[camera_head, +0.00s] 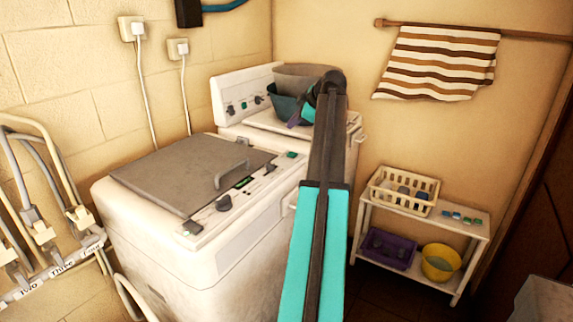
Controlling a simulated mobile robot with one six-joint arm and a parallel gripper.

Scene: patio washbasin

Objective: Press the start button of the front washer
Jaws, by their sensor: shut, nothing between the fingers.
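The front washer (150,240) is a white top-loader at the left of the middle, with a shut grey lid (185,172) and a handle. Its sloping control panel runs along the right edge of the lid. The panel has a dark knob (224,203), a small green-lit display (243,182) and a small teal button (291,155) at the far end. I cannot read which control is the start button. My arm rises from the bottom centre, right of this washer, to a dark joint near the rear washer. I cannot make out my gripper's fingers there.
A second white washer (237,92) stands behind, with a teal basin (285,103) and a grey tub (299,77) on it. At right is a white shelf (455,228) with a basket (405,190) and a yellow bucket (440,262). Looped hoses (45,170) stand at left.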

